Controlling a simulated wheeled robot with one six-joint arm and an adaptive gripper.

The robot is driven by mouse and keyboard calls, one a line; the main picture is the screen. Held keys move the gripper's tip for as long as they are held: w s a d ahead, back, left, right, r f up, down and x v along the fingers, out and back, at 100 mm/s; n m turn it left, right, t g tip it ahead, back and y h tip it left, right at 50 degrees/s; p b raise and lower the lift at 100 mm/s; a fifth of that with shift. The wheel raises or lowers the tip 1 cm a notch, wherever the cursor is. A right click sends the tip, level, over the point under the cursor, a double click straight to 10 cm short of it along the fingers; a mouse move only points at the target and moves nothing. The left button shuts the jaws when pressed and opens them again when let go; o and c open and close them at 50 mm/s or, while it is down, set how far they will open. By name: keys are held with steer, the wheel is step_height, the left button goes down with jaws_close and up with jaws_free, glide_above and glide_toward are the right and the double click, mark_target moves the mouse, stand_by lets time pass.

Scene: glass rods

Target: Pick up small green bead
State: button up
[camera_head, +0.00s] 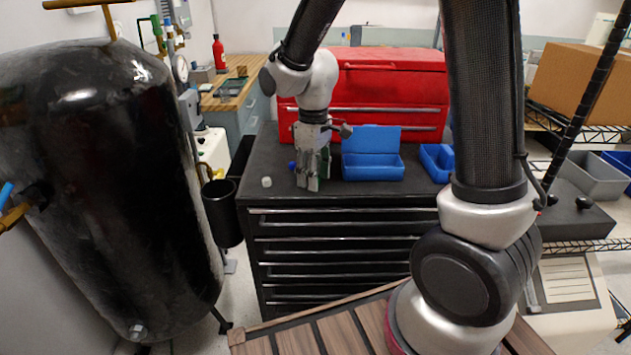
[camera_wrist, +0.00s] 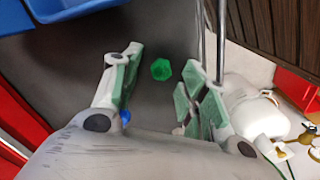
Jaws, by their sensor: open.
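The small green bead (camera_wrist: 161,69) lies on the dark cabinet top in the wrist view. It sits between and a little beyond the fingertips of my gripper (camera_wrist: 172,75), touching neither finger as far as I can see. My gripper is open and empty, with green pads on its fingers. In the head view my gripper (camera_head: 313,184) points down near the front edge of the black cabinet top (camera_head: 410,190). The green bead is hidden there, behind or under the fingers.
A blue bead (camera_wrist: 125,116) shows beside the left finger, and in the head view (camera_head: 292,165). A white bead (camera_head: 266,182) lies to the left. Blue bins (camera_head: 373,172) (camera_head: 436,162) stand to the right. A red toolbox (camera_head: 390,85) stands behind. The cabinet's front edge is close.

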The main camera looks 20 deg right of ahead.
steer(key=c, duration=0.8)
